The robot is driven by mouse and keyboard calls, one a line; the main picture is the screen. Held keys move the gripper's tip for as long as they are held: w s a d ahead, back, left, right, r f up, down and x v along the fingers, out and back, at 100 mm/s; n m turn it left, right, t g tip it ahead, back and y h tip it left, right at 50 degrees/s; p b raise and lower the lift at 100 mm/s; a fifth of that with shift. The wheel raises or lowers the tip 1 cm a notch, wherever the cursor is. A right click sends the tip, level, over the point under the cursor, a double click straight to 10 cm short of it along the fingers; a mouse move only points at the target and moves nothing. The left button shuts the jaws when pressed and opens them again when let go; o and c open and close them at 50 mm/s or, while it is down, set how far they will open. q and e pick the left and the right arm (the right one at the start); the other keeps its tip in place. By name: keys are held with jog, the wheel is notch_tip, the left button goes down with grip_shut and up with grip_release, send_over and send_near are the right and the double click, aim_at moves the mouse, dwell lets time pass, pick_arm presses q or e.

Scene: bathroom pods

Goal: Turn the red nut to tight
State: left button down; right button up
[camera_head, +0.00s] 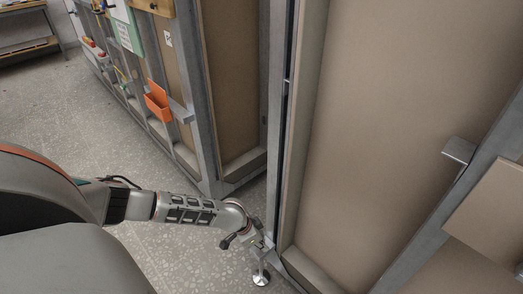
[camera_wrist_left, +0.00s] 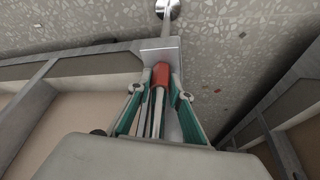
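The red nut (camera_wrist_left: 161,74) shows in the left wrist view, below a grey metal bracket (camera_wrist_left: 158,45). A metal rod beyond the bracket ends in a round levelling foot (camera_wrist_left: 168,9) over the floor. My left gripper (camera_wrist_left: 161,82) has its teal-sided fingers on both sides of the nut; whether they press on it I cannot tell. In the head view my left gripper (camera_head: 261,243) is low at the pod frame's bottom corner, just above the round foot (camera_head: 261,278). The nut cannot be made out there. My right gripper is not in view.
A tall pod wall panel (camera_head: 400,120) in a grey frame stands to the right of my left gripper. Another pod frame (camera_head: 190,130) with an orange bin (camera_head: 157,102) stands behind. Speckled floor (camera_head: 170,255) is clear around the foot. A shelf (camera_head: 28,45) is far left.

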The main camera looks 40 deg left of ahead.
pick_arm(q)
jog(key=shift+s+f, duration=0.1)
jog(key=shift+f, duration=0.05)
jog(key=shift+m+b, duration=0.35)
jog(key=shift+m, duration=0.25)
jog(key=shift+h, duration=0.3)
jog(key=shift+g, duration=0.3)
jog(key=c, duration=1.8)
grip_release()
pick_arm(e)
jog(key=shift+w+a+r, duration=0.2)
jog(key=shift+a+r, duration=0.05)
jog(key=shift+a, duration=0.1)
